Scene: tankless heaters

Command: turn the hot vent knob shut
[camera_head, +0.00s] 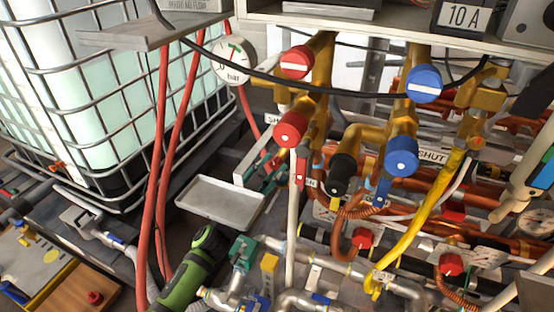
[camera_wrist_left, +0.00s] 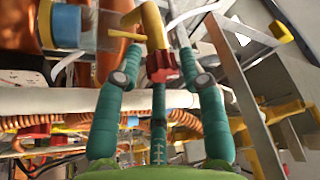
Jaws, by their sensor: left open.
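Two red round knobs sit on the brass pipework in the head view, an upper one (camera_head: 296,61) with a white bar and a lower one (camera_head: 291,128). I cannot tell for certain which red knob is the hot vent knob. My left gripper (camera_head: 243,250), with teal fingers, is low in the head view, below and left of the red knobs and apart from them. In the left wrist view its two fingers (camera_wrist_left: 162,75) are spread open. A red fitting (camera_wrist_left: 163,66) on a yellow pipe shows between the fingers; contact is unclear. My right gripper is not seen.
Two blue knobs (camera_head: 424,83) (camera_head: 401,155) stand right of the red ones. A black cable crosses the pipework. A grey tray (camera_head: 220,202) lies left of the pipes. Red hoses (camera_head: 160,180) and a caged tank (camera_head: 110,95) stand at the left. Dense pipes leave little free room.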

